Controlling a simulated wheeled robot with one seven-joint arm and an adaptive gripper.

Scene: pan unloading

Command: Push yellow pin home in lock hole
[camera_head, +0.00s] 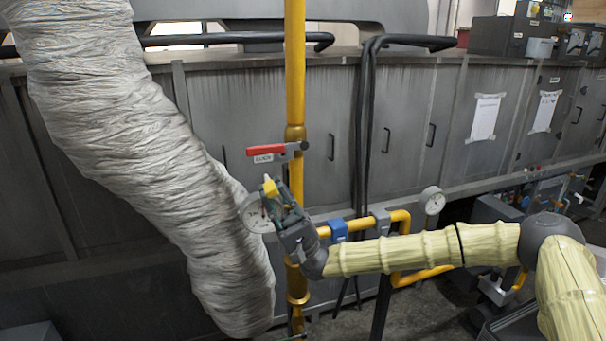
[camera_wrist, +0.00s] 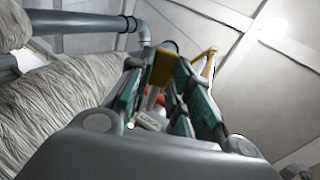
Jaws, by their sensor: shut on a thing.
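The yellow pin (camera_head: 269,187) is between the fingertips of my gripper (camera_head: 274,196), which is shut on it. In the wrist view the pin's yellow block (camera_wrist: 163,68) shows between the two green-edged fingers. The gripper points up and to the left, in front of the yellow vertical pipe. The red lock handle (camera_head: 265,150) with its white LOCK tag (camera_head: 264,158) and grey bracket (camera_head: 295,149) is on that pipe, above the pin in the picture. The pin appears apart from the lock. I cannot make out the lock hole for certain.
A round gauge (camera_head: 256,213) sits close behind my gripper. A thick wrapped duct (camera_head: 150,150) runs down the left. The yellow pipe (camera_head: 295,75) stands beside the gripper, with a blue-fitted branch pipe (camera_head: 338,230) near my arm. Grey cabinets (camera_head: 400,130) stand behind.

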